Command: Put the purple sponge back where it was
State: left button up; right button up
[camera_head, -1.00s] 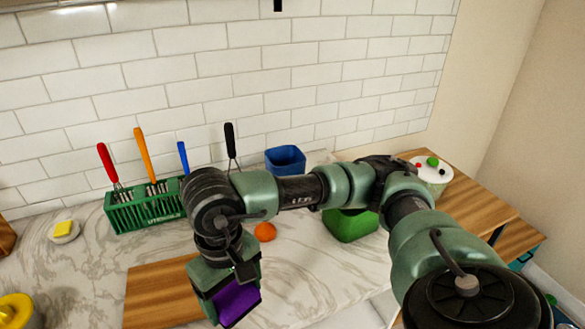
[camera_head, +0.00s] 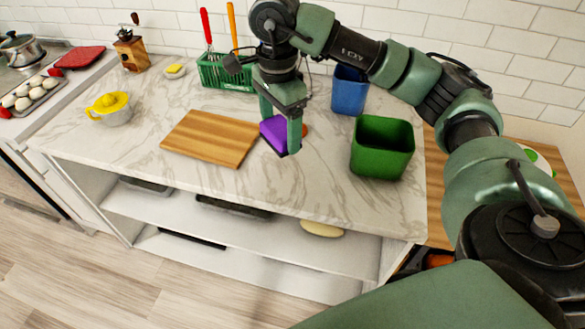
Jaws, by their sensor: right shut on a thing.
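The purple sponge (camera_head: 273,134) is between the fingers of my right gripper (camera_head: 281,135), which is shut on it. The gripper points down over the marble counter (camera_head: 215,187), just right of the wooden cutting board (camera_head: 211,138). I cannot tell whether the sponge touches the counter. An orange thing behind the gripper is mostly hidden. A yellow sponge (camera_head: 175,70) lies on a small dish at the back of the counter. My left gripper is not in view.
A green bin (camera_head: 382,148) and a blue bin (camera_head: 349,90) stand right of the gripper. A green utensil basket (camera_head: 222,72) is behind it. A yellow juicer (camera_head: 110,107) is at left. Open shelves (camera_head: 215,216) lie below the counter. The counter's front middle is clear.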

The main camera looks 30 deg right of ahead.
jog(key=w+d+r+m, duration=0.4)
jog(key=d+m, duration=0.1)
jog(key=m, duration=0.4)
jog(key=shift+m, duration=0.6)
jog(key=f, duration=0.7)
jog(key=f+p, duration=0.1)
jog(key=f, duration=0.7)
jog(key=shift+s, duration=0.2)
notch_tip(320, 180, down, 5)
jog(key=shift+r+p, duration=0.2)
jog(key=shift+p, duration=0.55)
jog(key=shift+f, duration=0.2)
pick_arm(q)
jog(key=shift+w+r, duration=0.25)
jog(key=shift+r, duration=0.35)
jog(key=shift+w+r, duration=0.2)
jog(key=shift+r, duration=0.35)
pick_arm(e)
jog(key=shift+w, duration=0.1)
